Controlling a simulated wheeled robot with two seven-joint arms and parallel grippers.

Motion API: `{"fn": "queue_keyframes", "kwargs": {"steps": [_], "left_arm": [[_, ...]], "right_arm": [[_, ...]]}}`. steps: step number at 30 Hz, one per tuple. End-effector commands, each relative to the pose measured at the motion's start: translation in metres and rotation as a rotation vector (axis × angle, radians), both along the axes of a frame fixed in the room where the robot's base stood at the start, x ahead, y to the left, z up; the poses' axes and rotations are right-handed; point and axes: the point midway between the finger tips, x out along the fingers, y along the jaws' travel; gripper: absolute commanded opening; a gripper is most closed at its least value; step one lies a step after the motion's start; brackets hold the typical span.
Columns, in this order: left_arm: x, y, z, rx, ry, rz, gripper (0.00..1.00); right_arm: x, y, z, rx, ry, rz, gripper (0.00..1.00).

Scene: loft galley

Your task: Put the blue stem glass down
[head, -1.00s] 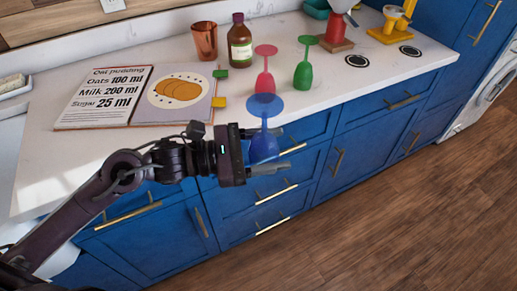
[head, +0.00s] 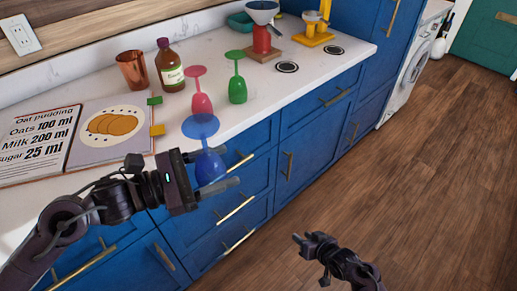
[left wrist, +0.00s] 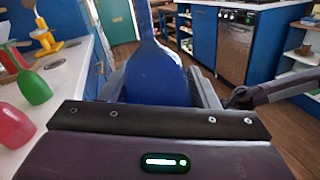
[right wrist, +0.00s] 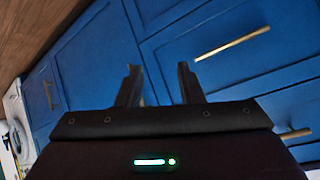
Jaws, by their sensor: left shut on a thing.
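The blue stem glass (head: 209,165) is upside down, foot up and bowl down. My left gripper (head: 213,169) is shut on its bowl and holds it in front of the counter's front edge, over the drawers. In the left wrist view the blue bowl (left wrist: 155,75) sits between the fingers; the foot is cut off at the top. My right gripper (head: 302,247) is open and empty, low over the floor side. In the right wrist view its fingers (right wrist: 158,85) stand apart before the blue cabinet fronts.
A pink-red glass (head: 200,102) and a green glass (head: 237,88) stand upside down on the counter (head: 243,115). Behind are a bottle (head: 170,73) and copper cup (head: 132,72); an open recipe book (head: 60,140) lies left.

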Motion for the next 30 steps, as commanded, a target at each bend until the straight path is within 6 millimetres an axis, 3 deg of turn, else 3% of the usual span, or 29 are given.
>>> {"fn": "queue_keyframes", "kwargs": {"steps": [1,6,10,14,20,24,27,30], "left_arm": [[0.000,0.000,0.000,-0.001,-0.001,0.000,0.29],[0.000,0.000,0.000,-0.001,-0.001,0.000,0.29],[0.000,0.000,0.000,-0.001,-0.001,0.000,0.29],[0.000,0.000,0.000,-0.001,-0.001,0.000,0.29],[0.000,0.000,0.000,-0.001,-0.001,0.000,0.29],[0.000,0.000,0.000,-0.001,-0.001,0.000,0.29],[0.000,0.000,0.000,-0.001,-0.001,0.000,0.29],[0.000,0.000,0.000,-0.001,-0.001,0.000,0.29]], "right_arm": [[0.017,0.005,0.028,0.024,-0.050,0.016,0.34],[0.053,0.025,0.121,0.110,-0.192,0.076,0.34],[0.067,0.043,0.196,0.169,-0.296,0.140,0.34],[0.067,0.062,0.272,0.217,-0.396,0.221,0.34],[0.037,0.095,0.382,0.265,-0.538,0.377,0.34],[-0.003,0.119,0.447,0.274,-0.622,0.502,0.34],[-0.035,0.133,0.480,0.268,-0.669,0.584,0.34],[-0.062,0.143,0.501,0.256,-0.700,0.650,0.34]]}}
